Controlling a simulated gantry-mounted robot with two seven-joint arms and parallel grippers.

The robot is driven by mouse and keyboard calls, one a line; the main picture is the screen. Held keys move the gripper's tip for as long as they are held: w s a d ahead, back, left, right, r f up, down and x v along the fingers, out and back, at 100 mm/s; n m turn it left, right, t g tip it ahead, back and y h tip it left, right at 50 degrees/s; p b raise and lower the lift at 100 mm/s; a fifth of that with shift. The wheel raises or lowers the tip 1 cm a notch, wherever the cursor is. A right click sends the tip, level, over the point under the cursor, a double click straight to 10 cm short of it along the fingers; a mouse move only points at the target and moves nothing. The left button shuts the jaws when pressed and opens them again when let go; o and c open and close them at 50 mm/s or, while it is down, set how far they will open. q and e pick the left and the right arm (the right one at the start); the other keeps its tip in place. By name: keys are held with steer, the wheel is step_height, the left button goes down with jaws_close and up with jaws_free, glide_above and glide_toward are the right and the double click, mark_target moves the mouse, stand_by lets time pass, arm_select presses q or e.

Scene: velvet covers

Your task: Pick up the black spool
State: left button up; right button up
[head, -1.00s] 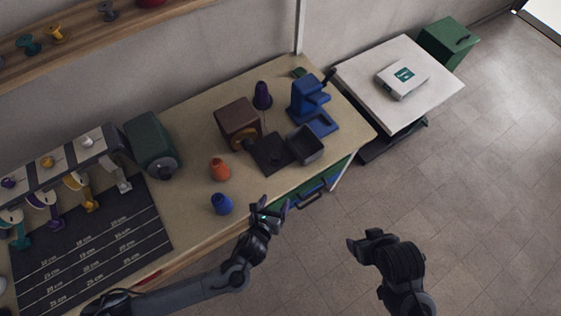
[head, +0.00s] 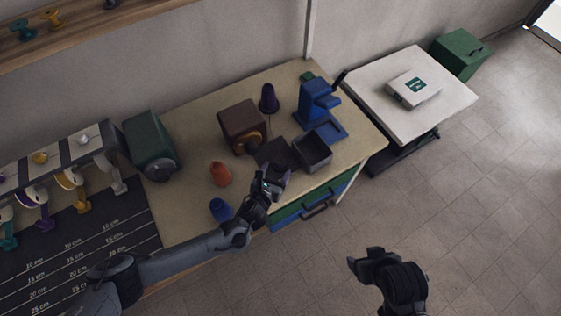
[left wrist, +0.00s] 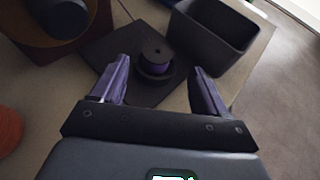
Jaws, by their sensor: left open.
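A small black spool (left wrist: 152,50) with a purple band of thread stands upright on a dark square pad (left wrist: 105,52) in the left wrist view. In the head view the spool is hidden or too dark to make out at my left gripper (head: 275,175). My left gripper also shows in the left wrist view (left wrist: 158,80), its purple-tipped fingers open and empty. The spool lies ahead, roughly between the fingertips, not gripped. My right gripper (head: 366,260) hangs over the floor beyond the table's front; its jaw state is unclear.
A dark open bin (head: 313,153) stands right of the pad, and a brown box-shaped machine (head: 241,122) left of it. A blue press (head: 318,105), a purple cone (head: 269,99), an orange cone (head: 220,174) and a blue cone (head: 221,209) stand around on the table.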

mark_target(281, 158)
arm_select(q)
steer(key=shift+b+x, duration=0.4)
steer(key=shift+x, duration=1.95)
steer(key=shift+w+a+r, duration=0.15)
steer(key=shift+r, duration=0.1)
steer(key=c, duration=1.2)
steer(key=shift+r, duration=0.15)
